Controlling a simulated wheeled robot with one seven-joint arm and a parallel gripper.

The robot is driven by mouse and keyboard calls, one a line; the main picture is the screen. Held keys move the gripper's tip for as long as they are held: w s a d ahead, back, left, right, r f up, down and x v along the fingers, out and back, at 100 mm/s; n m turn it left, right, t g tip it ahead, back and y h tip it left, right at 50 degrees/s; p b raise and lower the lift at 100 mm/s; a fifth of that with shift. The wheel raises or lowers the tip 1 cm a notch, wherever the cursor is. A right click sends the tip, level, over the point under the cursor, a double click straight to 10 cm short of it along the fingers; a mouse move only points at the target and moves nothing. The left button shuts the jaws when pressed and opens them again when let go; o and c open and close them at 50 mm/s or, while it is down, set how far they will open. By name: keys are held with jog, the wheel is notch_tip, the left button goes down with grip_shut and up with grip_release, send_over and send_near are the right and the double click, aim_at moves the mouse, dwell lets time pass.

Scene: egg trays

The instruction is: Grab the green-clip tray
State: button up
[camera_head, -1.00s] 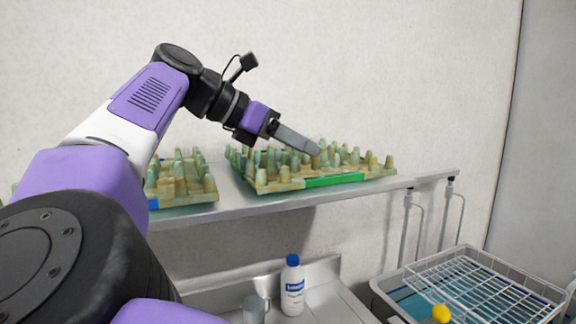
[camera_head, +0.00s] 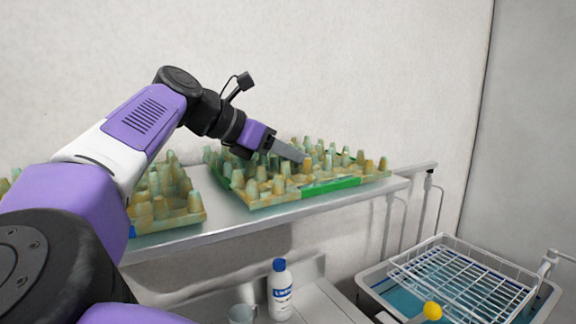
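The green-clip tray (camera_head: 262,202) is a yellowish-green egg tray with tall pegs and a green clip (camera_head: 331,186) on its front edge. It lies on a metal wall shelf (camera_head: 225,224), right of centre. My gripper (camera_head: 297,155) points right and down over the tray's middle, with its fingers among or just above the pegs. Only one grey finger shows clearly, so I cannot tell its opening or whether it touches the tray. A second egg tray (camera_head: 165,222) with a blue clip (camera_head: 132,231) lies on the shelf to the left, partly behind my arm.
Below the shelf, a white bottle (camera_head: 281,293) with a blue cap and a cup (camera_head: 241,314) stand on a counter. A wire rack (camera_head: 470,278) sits over a blue-lined basin at lower right. A yellow knob (camera_head: 432,311) is in front of it.

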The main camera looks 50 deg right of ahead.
jog(key=shift+s+d+f, duration=0.1)
jog(key=shift+d+f, duration=0.2)
jog(key=shift+d, duration=0.15)
grip_shut()
